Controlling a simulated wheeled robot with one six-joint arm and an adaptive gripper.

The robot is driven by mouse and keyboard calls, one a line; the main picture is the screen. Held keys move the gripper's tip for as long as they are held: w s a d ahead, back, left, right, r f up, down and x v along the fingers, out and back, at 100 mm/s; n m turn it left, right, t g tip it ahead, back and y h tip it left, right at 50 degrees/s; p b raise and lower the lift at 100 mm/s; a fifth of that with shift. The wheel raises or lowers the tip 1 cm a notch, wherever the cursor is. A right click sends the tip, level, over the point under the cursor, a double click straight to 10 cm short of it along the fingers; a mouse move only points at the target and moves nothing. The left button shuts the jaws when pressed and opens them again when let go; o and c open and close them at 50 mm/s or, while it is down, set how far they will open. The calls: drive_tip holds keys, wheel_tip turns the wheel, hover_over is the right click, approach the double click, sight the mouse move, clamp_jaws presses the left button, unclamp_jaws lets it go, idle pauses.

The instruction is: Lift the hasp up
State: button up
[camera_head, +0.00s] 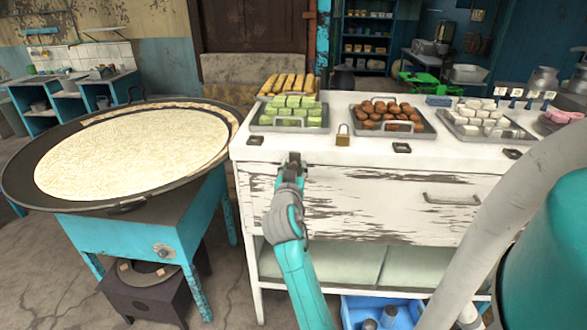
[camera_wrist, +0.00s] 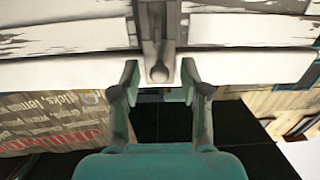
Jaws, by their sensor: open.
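The hasp (camera_wrist: 158,45) shows in the wrist view as a grey upright metal strap with a rounded knob at its lower end. It lies against the white cabinet front. My gripper (camera_wrist: 160,72) is open, with one finger on each side of the knob end, and I cannot tell whether they touch it. In the head view my gripper (camera_head: 292,165) is at the front edge of the cabinet, left of a brass padlock (camera_head: 343,137) standing on the top. There the hasp is mostly hidden by my gripper.
The white cabinet top (camera_head: 345,155) carries trays of green sweets (camera_head: 290,111), brown balls (camera_head: 389,112) and white cubes (camera_head: 483,116). A drawer handle (camera_head: 452,200) sticks out at right. A wide pan of milk (camera_head: 135,155) stands at left. A blue crate (camera_head: 350,312) is below.

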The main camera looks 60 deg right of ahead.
clamp_jaws()
